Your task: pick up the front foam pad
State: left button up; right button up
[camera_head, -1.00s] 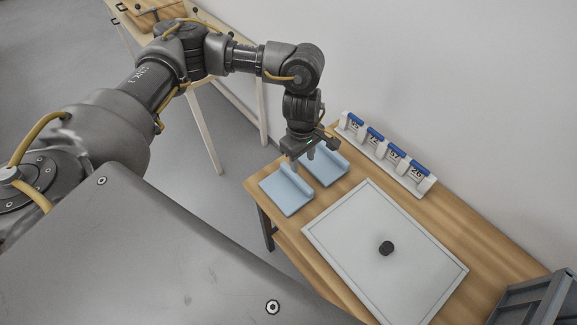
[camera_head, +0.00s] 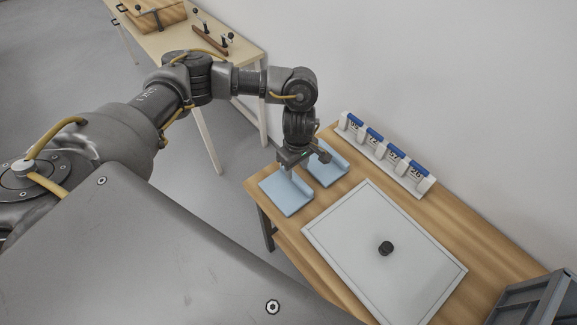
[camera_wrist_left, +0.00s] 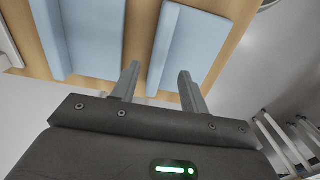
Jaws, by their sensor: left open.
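The front foam pad (camera_head: 283,195) is a light blue slab with a raised ridge along one side, lying near the left end of the wooden table. A matching pad (camera_head: 335,170) lies just behind it, partly hidden by my gripper. My left gripper (camera_head: 305,165) points down over the pads, open and empty. In the left wrist view the gripper (camera_wrist_left: 158,72) has its two fingers on either side of the front pad's ridge (camera_wrist_left: 163,45). I cannot tell how far above the pad the fingertips are. The right gripper is not in view.
A white rack with blue-topped items (camera_head: 385,155) stands along the wall side. A grey crate (camera_head: 540,300) is at lower right. Another bench (camera_head: 225,55) stands behind.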

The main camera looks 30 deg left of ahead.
aim_at(297, 177)
pick_arm(q)
notch_tip(297, 177, down, 4)
jog(key=shift+w+f, duration=0.1)
jog(key=shift+c, duration=0.3)
grip_shut()
